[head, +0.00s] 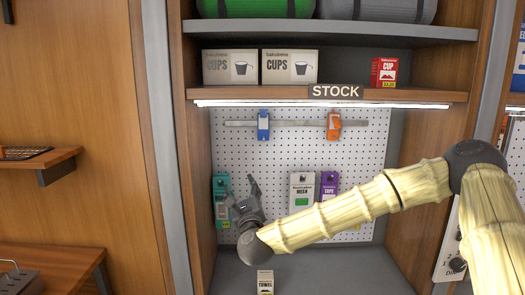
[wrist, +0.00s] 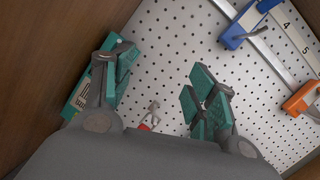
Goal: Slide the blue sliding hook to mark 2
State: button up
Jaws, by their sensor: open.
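The blue sliding hook (head: 263,126) sits on a horizontal metal rail (head: 295,123) on the white pegboard. It also shows at the top of the wrist view (wrist: 236,32). An orange hook (head: 333,126) is on the same rail to its right, and also in the wrist view (wrist: 302,97). Marks 4 and 5 are readable on the rail between the hooks in the wrist view; I cannot make out mark 2. My gripper (head: 240,188) is open and empty, below and left of the blue hook and apart from it. Its teal-padded fingers spread in the wrist view (wrist: 158,78).
A teal pack (head: 221,188) hangs at the board's left, close to my gripper. White (head: 301,188) and purple (head: 329,183) packs hang right of it. The STOCK shelf (head: 400,95) is above the rail, and wooden side walls flank the bay. A small box (head: 265,281) stands below.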

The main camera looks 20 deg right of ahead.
aim_at(263, 126)
jog(key=d+r+m+t+h, duration=0.1)
jog(key=d+r+m+h, duration=0.5)
jog(key=r, duration=0.6)
jog(key=shift+m+y, duration=0.6)
jog(key=p+x, duration=0.1)
jog(key=x, duration=0.2)
jog(key=p+x, duration=0.2)
jog(key=x, duration=0.1)
jog(key=d+p+x, duration=0.1)
jog(key=p+x, duration=0.1)
jog(key=x, duration=0.1)
jog(key=shift+r, duration=0.4)
jog(key=shift+p+x, duration=0.4)
jog(key=shift+x, duration=0.55)
jog(key=shift+d+f, duration=0.1)
jog(key=shift+f, duration=0.05)
grip_shut()
jog(key=shift+f, duration=0.1)
